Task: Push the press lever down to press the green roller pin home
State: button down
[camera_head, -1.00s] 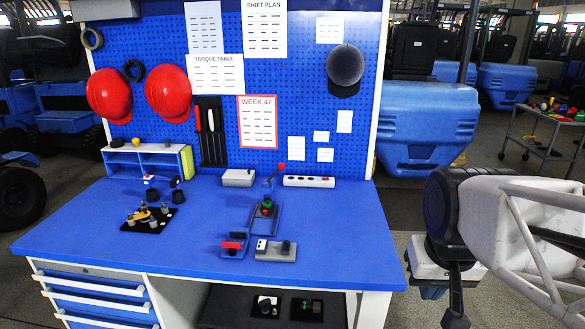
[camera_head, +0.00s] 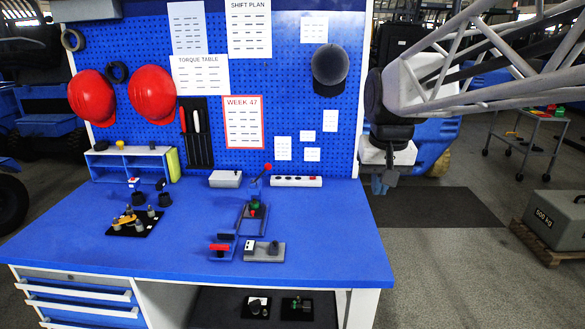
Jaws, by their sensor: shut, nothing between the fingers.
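The press (camera_head: 247,224) stands on the blue bench, right of its middle. Its lever (camera_head: 267,168) ends in a red ball and points up at the back of the press. The green roller pin (camera_head: 255,203) is in the press in front of the lever, with something red just below it; how deep it sits is too small to tell. My gripper (camera_head: 390,179) hangs fingers-down beyond the bench's right edge, well right of the lever and apart from it. It is shut and empty.
A fixture with a red handle (camera_head: 220,247) and a grey block with a black knob (camera_head: 265,252) stand in front of the press. A white power strip (camera_head: 296,181) and a grey box (camera_head: 225,179) lie behind it. The bench's right front is clear.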

jog(key=w+a+r, duration=0.1)
jog(key=w+a, duration=0.3)
jog(key=w, duration=0.7)
jog(key=w+a+g, duration=0.1)
jog(key=w+a, duration=0.3)
jog(key=w, duration=0.7)
jog(key=w+a+r, duration=0.1)
jog(key=w+a, duration=0.3)
jog(key=w, duration=0.6)
jog(key=w+a+f, duration=0.4)
jog(key=w+a, duration=0.1)
jog(key=w, duration=0.2)
jog(key=w+a+f+g, duration=0.1)
jog(key=w+a+f, duration=0.4)
jog(key=w, duration=0.3)
jog(key=w+a+f+g, duration=0.1)
jog(key=w+a+f, duration=0.4)
jog(key=w, duration=0.3)
jog(key=shift+w+a+f, duration=0.15)
jog(key=shift+a+f, duration=0.05)
jog(key=shift+a, duration=0.5)
jog(key=shift+w+a+f, duration=0.35)
jog(key=shift+a+f, duration=0.05)
jog(key=shift+f, duration=0.05)
